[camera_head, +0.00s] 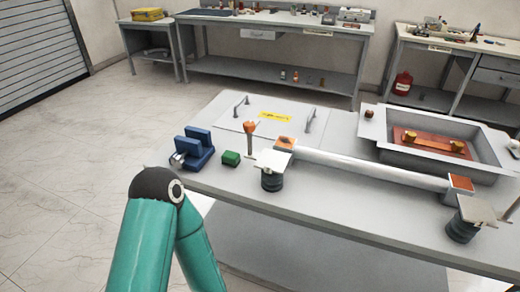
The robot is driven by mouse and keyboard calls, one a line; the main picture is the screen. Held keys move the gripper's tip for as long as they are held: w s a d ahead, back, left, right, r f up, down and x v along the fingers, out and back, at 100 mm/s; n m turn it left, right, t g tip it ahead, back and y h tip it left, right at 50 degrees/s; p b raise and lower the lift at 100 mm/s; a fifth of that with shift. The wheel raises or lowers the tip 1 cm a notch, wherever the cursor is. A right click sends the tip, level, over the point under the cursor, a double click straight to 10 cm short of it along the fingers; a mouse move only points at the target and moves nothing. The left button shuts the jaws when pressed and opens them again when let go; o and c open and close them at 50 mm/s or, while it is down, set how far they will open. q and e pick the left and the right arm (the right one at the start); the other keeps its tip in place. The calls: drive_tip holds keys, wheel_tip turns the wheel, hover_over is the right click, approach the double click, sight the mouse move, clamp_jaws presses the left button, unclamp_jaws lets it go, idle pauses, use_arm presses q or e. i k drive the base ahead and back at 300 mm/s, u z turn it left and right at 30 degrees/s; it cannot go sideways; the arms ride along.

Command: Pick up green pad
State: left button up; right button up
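The green pad (231,158) is a small green block lying on the near left part of the grey workbench (335,228). It sits just right of a blue vise (194,147) and left of a dark ribbed bushing with a pale plate on top (272,174). The pad's top and near side are visible, and nothing covers it. A teal arm of mine with a black joint stands in front of the bench's left corner, below the pad in the picture. Neither of my grippers shows in this view.
An orange-topped post (250,136) stands behind the pad. A long white bar (370,169) runs right to a second bushing (463,220). A grey tray (398,156) is at the back right. Bare bench top lies in front of the pad.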

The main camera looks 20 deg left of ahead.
sight(230, 158)
drive_tip(key=u, duration=0.95)
drive_tip(key=i, duration=0.15)
drive_tip(key=z, duration=2.85)
drive_tip(key=k, duration=1.25)
drive_tip(key=u, duration=2.95)
drive_tip(key=k, duration=0.1)
drive_tip(key=z, duration=1.5)
drive_tip(key=i, duration=0.85)
drive_tip(key=u, duration=0.05)
